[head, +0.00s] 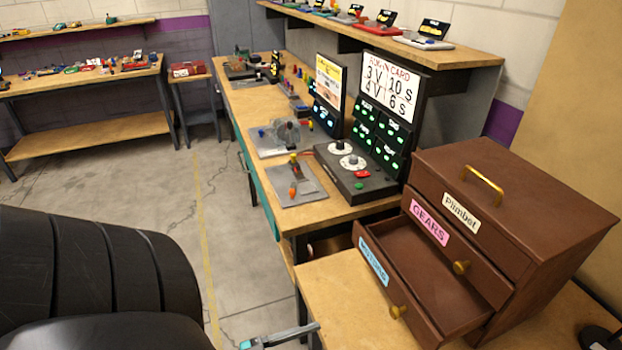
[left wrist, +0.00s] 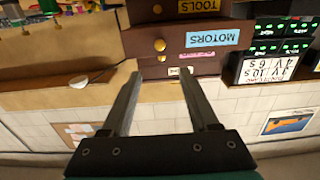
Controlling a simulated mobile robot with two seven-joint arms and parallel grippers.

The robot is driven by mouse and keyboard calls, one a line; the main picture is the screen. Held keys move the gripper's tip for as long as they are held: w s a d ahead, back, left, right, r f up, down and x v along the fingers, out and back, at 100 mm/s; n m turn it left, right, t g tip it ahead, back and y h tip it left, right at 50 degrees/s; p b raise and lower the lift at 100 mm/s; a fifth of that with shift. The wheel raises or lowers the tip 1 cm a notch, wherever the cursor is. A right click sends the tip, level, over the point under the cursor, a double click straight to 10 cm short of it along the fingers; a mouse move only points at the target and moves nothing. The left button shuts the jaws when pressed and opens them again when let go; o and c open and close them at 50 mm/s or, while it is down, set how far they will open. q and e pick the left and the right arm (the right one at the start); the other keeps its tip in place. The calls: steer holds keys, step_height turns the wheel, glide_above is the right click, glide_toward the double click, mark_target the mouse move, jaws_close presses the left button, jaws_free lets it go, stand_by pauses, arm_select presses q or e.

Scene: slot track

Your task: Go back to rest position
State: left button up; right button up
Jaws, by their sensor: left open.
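My left gripper (left wrist: 160,76) is open in the left wrist view, with nothing between its two long grey fingers. In the head view, part of what looks like the same gripper (head: 285,335) shows at the bottom edge, left of the wooden table top and apart from the drawer cabinet. The brown cabinet (head: 560,205) has a drawer with a blue label (head: 374,262) pulled out, and its visible inside looks empty. The wrist view is upside down and shows that label as MOTORS (left wrist: 214,38). My right gripper is not in view.
A long workbench (head: 340,215) with a black control console (head: 350,180) and sign boards runs behind the cabinet. A shelf (head: 470,55) with small devices is above. Another bench (head: 90,130) stands far left. The concrete floor (head: 215,200) between is clear.

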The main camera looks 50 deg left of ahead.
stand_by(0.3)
arm_select(q)
steer(key=s+a+f+n+g+y+b, duration=0.1)
steer(key=s+f+g+y+b, duration=0.15)
steer(key=f, duration=0.95)
steer(key=s+a+f+n+g+y+b, duration=0.1)
steer(key=s+f+g+y, duration=0.2)
steer(key=f, duration=0.9)
steer(key=s+d+f+g+b, duration=0.1)
steer(key=s+d+f+g, duration=0.3)
steer(key=f, duration=0.4)
steer(key=s+d+f+g+b, duration=0.2)
steer(key=s+d+f+g, duration=0.2)
steer(key=s+f+g, duration=0.2)
steer(key=s+f, duration=0.2)
steer(key=s, duration=0.1)
steer(key=shift+s+f+y, duration=0.2)
steer(key=shift+f+y, duration=0.15)
steer(key=shift+g, duration=0.25)
